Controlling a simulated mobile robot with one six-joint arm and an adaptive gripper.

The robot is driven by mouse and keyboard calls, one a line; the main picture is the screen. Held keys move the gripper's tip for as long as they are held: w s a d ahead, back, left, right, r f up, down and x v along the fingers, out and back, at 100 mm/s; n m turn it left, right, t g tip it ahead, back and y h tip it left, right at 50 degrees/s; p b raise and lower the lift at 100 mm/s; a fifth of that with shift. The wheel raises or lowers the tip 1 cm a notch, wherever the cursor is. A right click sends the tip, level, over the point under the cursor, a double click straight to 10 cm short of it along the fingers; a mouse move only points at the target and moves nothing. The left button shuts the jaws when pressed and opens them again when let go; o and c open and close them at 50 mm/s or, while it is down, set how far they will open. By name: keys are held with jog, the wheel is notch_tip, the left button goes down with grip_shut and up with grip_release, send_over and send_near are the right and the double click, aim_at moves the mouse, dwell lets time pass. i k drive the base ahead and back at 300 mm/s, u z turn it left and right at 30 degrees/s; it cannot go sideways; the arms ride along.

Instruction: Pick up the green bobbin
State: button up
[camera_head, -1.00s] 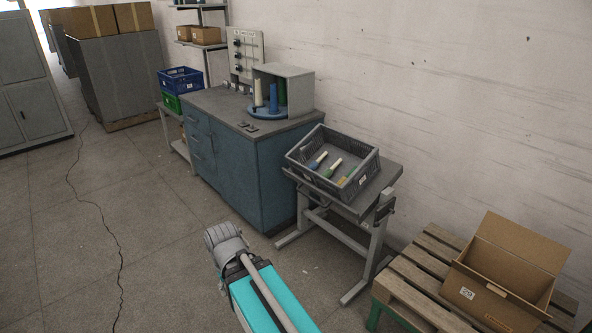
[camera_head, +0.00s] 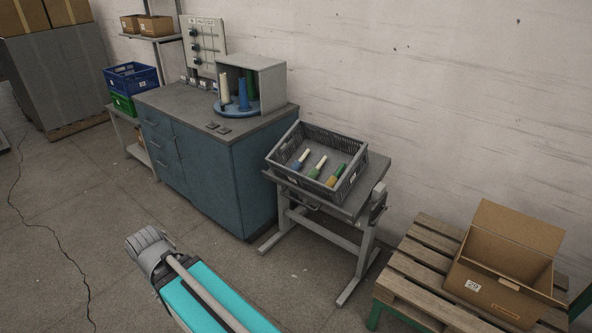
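A grey slatted crate (camera_head: 352,184) sits tilted on a stand. In it lie several small two-coloured bobbins: one blue and cream (camera_head: 300,160), one green and cream (camera_head: 317,168), one green and yellow (camera_head: 336,176). On the blue-grey cabinet, a turntable (camera_head: 237,113) under a grey hood holds upright cones: one cream (camera_head: 224,88), one blue (camera_head: 243,94) and one dark green (camera_head: 252,84) at the back, partly hidden. Which green piece is the task's bobbin, I cannot tell. My arm shows at the lower left, clear of the crate and cabinet; my gripper is not visible.
The blue-grey cabinet (camera_head: 205,170) stands left of the crate stand (camera_head: 345,250). A wooden pallet (camera_head: 415,270) with an open cardboard box (camera_head: 505,275) is at the right. Blue (camera_head: 132,78) and green (camera_head: 123,103) crates are at the back left. The floor in front is clear.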

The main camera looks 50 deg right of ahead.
aim_at(313, 173)
jog(key=z, duration=0.1)
jog(key=i, duration=0.8)
jog(key=z, duration=0.7)
jog(key=i, duration=0.75)
jog(key=z, duration=0.45)
jog(key=k, duration=0.9)
jog(key=z, duration=0.1)
jog(key=i, duration=0.8)
